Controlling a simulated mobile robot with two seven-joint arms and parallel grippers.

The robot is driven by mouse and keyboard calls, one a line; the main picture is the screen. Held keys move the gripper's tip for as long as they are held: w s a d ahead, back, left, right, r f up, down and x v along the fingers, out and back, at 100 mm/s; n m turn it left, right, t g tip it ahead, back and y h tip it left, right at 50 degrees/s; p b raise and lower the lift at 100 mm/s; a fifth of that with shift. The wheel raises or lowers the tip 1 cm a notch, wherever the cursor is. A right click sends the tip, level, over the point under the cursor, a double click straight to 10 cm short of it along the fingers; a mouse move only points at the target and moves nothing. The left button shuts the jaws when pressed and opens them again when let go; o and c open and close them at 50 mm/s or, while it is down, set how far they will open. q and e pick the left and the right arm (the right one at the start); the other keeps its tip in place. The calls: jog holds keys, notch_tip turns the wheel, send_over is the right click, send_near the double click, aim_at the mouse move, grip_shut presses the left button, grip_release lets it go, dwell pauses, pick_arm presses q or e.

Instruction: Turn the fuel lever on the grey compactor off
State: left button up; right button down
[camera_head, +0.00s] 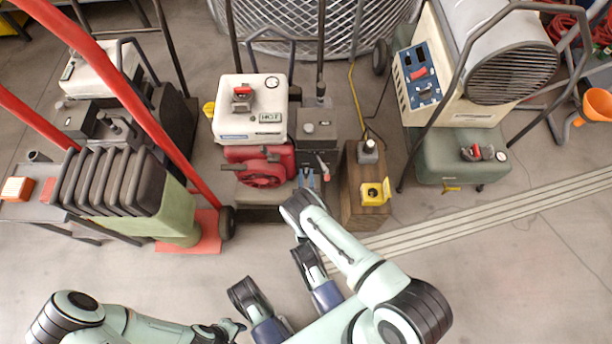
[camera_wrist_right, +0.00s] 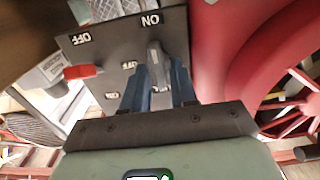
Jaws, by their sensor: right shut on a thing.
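The machine in front of me has a white tank (camera_head: 240,122), a red engine (camera_head: 258,166) and a grey box (camera_head: 317,125) at its right. My right gripper (camera_head: 308,180) reaches down at its front, below the grey box. In the right wrist view a dark panel (camera_wrist_right: 105,50) carries OFF at its left and ON near the top right. A grey lever (camera_wrist_right: 156,55) stands near ON, and my right gripper (camera_wrist_right: 160,82) is shut on it. A red-tipped lever (camera_wrist_right: 82,71) sits further left. My left gripper (camera_head: 230,330) is low at the picture's edge; its opening is unclear.
A wooden block (camera_head: 365,205) with a yellow switch box stands close right of my right gripper. A black and green machine (camera_head: 120,185) with red handle bars stands left. A beige heater (camera_head: 455,70) on a green tank stands right. Floor in front is clear.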

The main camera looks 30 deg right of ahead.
jog(key=shift+n, duration=0.4)
jog(key=n, duration=0.3)
jog(key=shift+w+a+n, duration=0.1)
jog(key=shift+n, duration=0.2)
jog(key=n, duration=0.4)
jog(key=shift+a+n, duration=0.1)
jog(key=shift+n, duration=0.2)
jog(key=n, duration=0.4)
jog(key=shift+w+f, duration=0.1)
jog(key=shift+f, duration=0.1)
jog(key=shift+f+n, duration=0.1)
jog(key=shift+n, duration=2.4)
jog(key=c, duration=1.1)
grip_release()
jog(key=shift+c, duration=0.2)
